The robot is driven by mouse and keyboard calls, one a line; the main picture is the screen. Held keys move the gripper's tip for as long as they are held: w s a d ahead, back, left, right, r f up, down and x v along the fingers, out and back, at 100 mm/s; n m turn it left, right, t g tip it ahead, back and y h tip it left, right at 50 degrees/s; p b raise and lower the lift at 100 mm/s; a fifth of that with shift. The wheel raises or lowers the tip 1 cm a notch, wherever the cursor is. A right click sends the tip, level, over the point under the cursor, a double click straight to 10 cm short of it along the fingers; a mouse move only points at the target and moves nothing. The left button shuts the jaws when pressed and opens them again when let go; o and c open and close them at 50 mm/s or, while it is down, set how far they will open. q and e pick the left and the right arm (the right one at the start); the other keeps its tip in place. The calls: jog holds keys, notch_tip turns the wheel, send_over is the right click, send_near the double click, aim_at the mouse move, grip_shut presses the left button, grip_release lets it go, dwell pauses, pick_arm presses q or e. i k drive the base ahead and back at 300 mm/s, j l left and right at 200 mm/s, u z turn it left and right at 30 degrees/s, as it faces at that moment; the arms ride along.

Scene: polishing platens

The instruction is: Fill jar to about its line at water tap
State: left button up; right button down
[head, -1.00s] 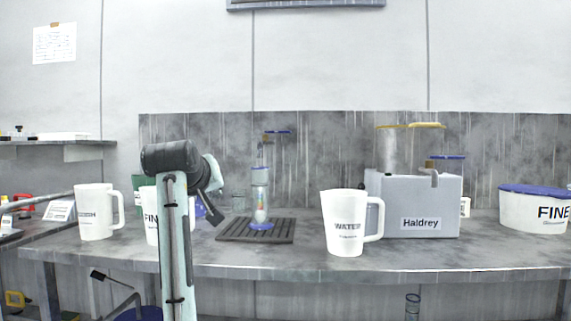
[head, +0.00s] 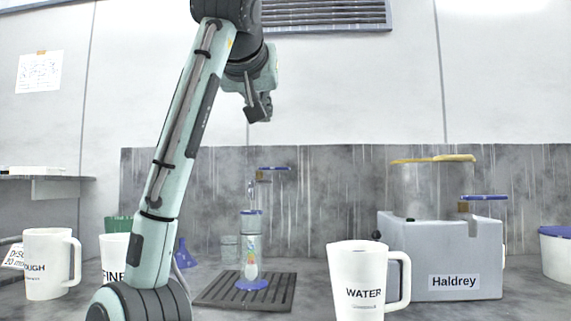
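The water tap (head: 253,192) stands at the back of the bench, with a blue lever on top. Below its spout, a clear bottle-like thing with a coloured label and blue base (head: 251,262) stands on a dark slatted drip tray (head: 216,291). A white jug marked WATER (head: 357,282) stands right of the tray, handle to the right. My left gripper (head: 258,112) is raised high above the tap, in front of the wall, away from every jug; its finger opening is not clear. My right gripper is not in view.
White jugs marked ROUGH (head: 44,268) and FINE (head: 113,246) stand at left, the second partly behind my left arm. A grey Haldrey box (head: 431,255) with a clear tank stands at right. A blue-lidded tub (head: 556,255) is at the right edge.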

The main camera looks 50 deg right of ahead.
aim_at(275, 169)
jog(key=i+l, duration=0.2)
jog(key=l, duration=0.15)
jog(key=i+l, duration=0.2)
jog(key=l, duration=0.15)
jog(key=i+l, duration=0.2)
jog(key=l, duration=0.2)
